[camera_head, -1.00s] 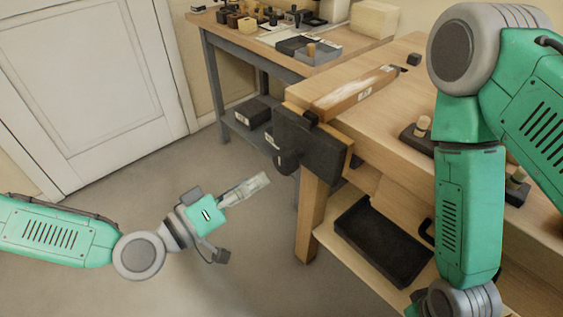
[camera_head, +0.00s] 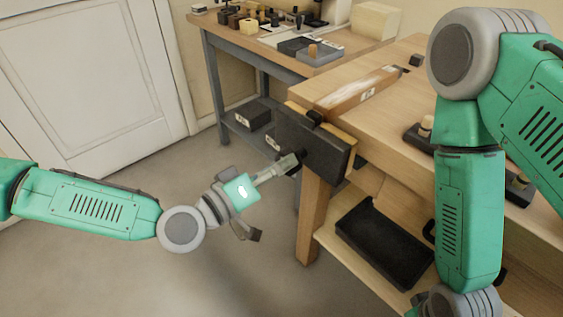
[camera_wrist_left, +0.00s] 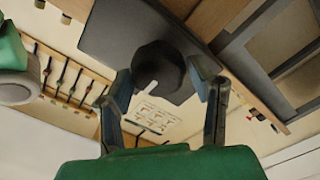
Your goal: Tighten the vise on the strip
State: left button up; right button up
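The vise (camera_head: 310,142) is a dark block on the near left end of the wooden bench. Its dark round knob (camera_wrist_left: 158,68) faces my left wrist camera. My left gripper (camera_head: 287,163) is at the vise's front face, at the knob. In the left wrist view its two fingers (camera_wrist_left: 160,82) are spread on either side of the knob, with gaps showing; I cannot tell whether either touches. A light wooden strip (camera_head: 350,92) with a whitish worn top lies on the bench, its near end at the vise. My right gripper is out of view.
A black tray (camera_head: 383,245) sits on the shelf under the bench (camera_head: 420,110). A second table (camera_head: 345,58) with boxes and small tools stands behind. A white door (camera_head: 80,75) is at the left. The floor (camera_head: 130,250) around my left arm is clear.

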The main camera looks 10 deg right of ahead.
pick_arm(q)
jog(key=c, duration=0.4)
jog(key=shift+o, duration=0.2)
jog(key=m+p, duration=0.1)
jog(key=m, duration=0.3)
jog(key=shift+f, duration=0.1)
jog(key=shift+f+m+p, duration=0.1)
jog(key=shift+m+p, duration=0.8)
jog(key=shift+m, duration=1.1)
